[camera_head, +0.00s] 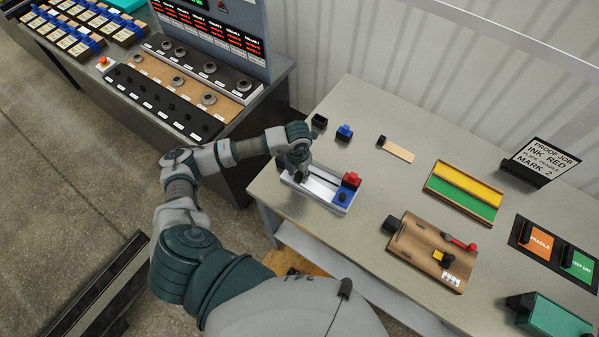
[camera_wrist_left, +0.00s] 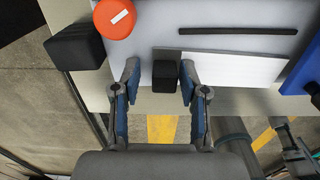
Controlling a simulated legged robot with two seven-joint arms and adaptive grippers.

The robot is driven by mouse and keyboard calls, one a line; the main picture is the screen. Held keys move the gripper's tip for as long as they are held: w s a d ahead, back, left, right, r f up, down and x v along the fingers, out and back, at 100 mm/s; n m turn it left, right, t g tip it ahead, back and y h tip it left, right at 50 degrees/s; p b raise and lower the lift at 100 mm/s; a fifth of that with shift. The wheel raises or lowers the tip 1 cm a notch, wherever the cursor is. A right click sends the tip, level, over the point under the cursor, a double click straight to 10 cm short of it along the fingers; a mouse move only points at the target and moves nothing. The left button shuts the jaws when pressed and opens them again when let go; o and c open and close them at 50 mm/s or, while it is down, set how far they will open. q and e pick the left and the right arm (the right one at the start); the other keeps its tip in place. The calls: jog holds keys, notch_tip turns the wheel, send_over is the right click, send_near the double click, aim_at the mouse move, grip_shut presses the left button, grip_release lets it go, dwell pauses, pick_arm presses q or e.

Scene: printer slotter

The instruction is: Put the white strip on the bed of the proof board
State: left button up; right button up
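The white strip (camera_wrist_left: 235,66) lies flat in a pale grey holder (camera_head: 327,192), with a black knob (camera_wrist_left: 165,76) at its left end in the left wrist view. My left gripper (camera_wrist_left: 160,80) is open, its fingers on either side of the knob with small gaps showing. In the head view this gripper (camera_head: 299,172) is over the holder's left end and hides the knob. The wooden board (camera_head: 412,262), which looks like the proof board, lies to the right, with a red-handled lever (camera_head: 459,242), a yellow block (camera_head: 443,257) and a black block. My right gripper is out of view.
A red block (camera_head: 351,180) and a blue block (camera_wrist_left: 303,76) sit at the holder's right end. An orange disc (camera_wrist_left: 121,18) and a black block (camera_wrist_left: 76,46) are near the left finger. A tan strip (camera_head: 398,150) and a yellow-green tray (camera_head: 437,199) lie farther back.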

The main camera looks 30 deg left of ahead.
pick_arm(q)
jog(key=shift+a, duration=0.5)
jog(key=shift+a+r, duration=0.1)
jog(key=shift+r, duration=0.35)
notch_tip(320, 180, up, 11)
jog(key=shift+b, duration=0.45)
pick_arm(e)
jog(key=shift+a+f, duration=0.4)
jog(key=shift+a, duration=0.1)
pick_arm(q)
jog(key=shift+r, duration=0.1)
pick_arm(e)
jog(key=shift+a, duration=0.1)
